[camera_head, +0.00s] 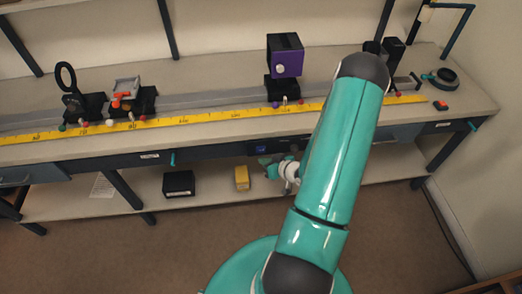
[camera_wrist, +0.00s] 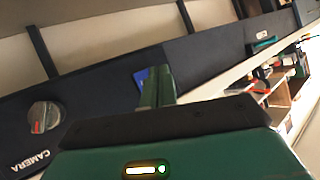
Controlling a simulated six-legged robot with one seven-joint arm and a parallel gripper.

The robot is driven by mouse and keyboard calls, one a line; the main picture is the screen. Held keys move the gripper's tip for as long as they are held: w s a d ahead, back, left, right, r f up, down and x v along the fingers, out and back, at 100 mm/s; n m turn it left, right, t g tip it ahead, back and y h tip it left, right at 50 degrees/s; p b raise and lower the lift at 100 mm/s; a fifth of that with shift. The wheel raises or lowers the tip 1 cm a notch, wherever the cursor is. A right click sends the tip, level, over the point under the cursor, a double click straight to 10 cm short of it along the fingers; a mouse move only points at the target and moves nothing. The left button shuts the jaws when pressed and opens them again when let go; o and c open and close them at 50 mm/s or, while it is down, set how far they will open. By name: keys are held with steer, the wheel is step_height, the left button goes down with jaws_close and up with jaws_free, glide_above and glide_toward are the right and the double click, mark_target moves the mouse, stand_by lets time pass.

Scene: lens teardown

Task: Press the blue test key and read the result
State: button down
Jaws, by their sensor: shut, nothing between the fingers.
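The blue test key (camera_wrist: 141,78) shows on the dark front panel (camera_wrist: 95,100) in the wrist view, partly hidden behind my gripper's fingers. My gripper (camera_wrist: 155,84) is shut and empty, its green fingertips right at the key. I cannot tell whether they touch it. In the head view my gripper (camera_head: 265,161) is just below the bench's front panel, where a small blue patch (camera_head: 262,149) shows. A round knob (camera_wrist: 44,116) sits left of the key in the wrist view, above upside-down lettering that reads CAMERA. No result display is readable.
A bench top (camera_head: 200,128) carries a yellow ruler (camera_head: 180,118), a purple box (camera_head: 285,55) and several lens mounts. A lower shelf holds a black box (camera_head: 178,184) and a yellow box (camera_head: 242,178). Open floor lies in front.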

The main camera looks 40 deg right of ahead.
mark_target(257, 152)
steer(key=shift+w+d, duration=0.55)
steer(key=shift+w, duration=0.3)
steer(key=shift+w+d, duration=0.1)
steer(key=shift+w, duration=0.05)
stand_by(1.3)
steer(key=shift+w+d, duration=0.1)
steer(key=shift+w, duration=0.1)
steer(key=shift+w+d, duration=0.25)
steer(key=shift+w, duration=0.1)
stand_by(0.7)
stand_by(0.4)
steer(key=shift+s+a, duration=0.45)
steer(key=shift+s, duration=0.25)
steer(key=s+a, duration=0.1)
steer(key=s, duration=0.1)
steer(key=s+a, duration=0.1)
steer(key=s, duration=0.1)
steer(key=shift+a, duration=0.4)
